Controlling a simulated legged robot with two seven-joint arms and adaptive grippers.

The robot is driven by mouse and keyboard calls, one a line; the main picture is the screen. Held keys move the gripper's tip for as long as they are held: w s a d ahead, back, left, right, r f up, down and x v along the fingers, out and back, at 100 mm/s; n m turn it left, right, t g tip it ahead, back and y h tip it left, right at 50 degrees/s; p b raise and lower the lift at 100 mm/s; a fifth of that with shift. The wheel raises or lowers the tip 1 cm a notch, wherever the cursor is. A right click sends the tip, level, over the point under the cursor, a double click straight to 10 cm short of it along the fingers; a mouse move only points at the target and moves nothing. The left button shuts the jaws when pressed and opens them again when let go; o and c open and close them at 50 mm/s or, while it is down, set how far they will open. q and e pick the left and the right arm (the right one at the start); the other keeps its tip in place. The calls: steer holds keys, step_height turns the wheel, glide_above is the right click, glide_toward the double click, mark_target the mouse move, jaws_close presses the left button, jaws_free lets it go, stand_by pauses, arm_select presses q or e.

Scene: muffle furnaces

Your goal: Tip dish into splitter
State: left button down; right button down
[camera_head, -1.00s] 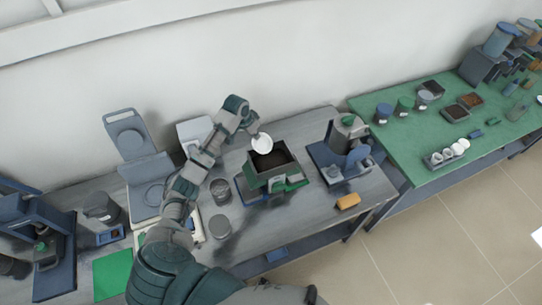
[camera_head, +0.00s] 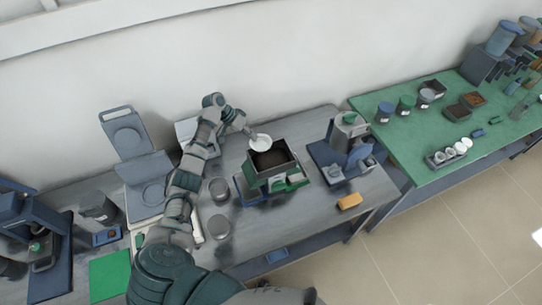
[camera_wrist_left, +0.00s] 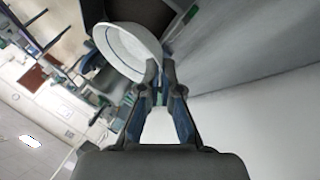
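A white dish (camera_head: 260,143) is held just above the back left edge of the splitter (camera_head: 277,174). The splitter is a dark open box on a green base, and dark brown material shows inside it. My left gripper (camera_head: 250,133) is shut on the dish's rim. In the left wrist view the gripper's fingertips (camera_wrist_left: 158,76) pinch the rim of the dish (camera_wrist_left: 127,50), which appears tilted. The inside that shows looks white, with no clear load. My right gripper is not in view.
Round grey containers (camera_head: 219,190) stand left of the splitter. A balance-like device (camera_head: 145,180) is at the left. A green table (camera_head: 470,140) with jars and trays is at the right.

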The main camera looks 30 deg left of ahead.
arm_select(q)
steer(key=shift+s+r, duration=0.1)
steer(key=shift+r, duration=0.05)
step_height(320, 180, up, 5)
steer(key=shift+f+p, duration=0.1)
steer(key=shift+p, duration=1)
steer(key=shift+d, duration=0.1)
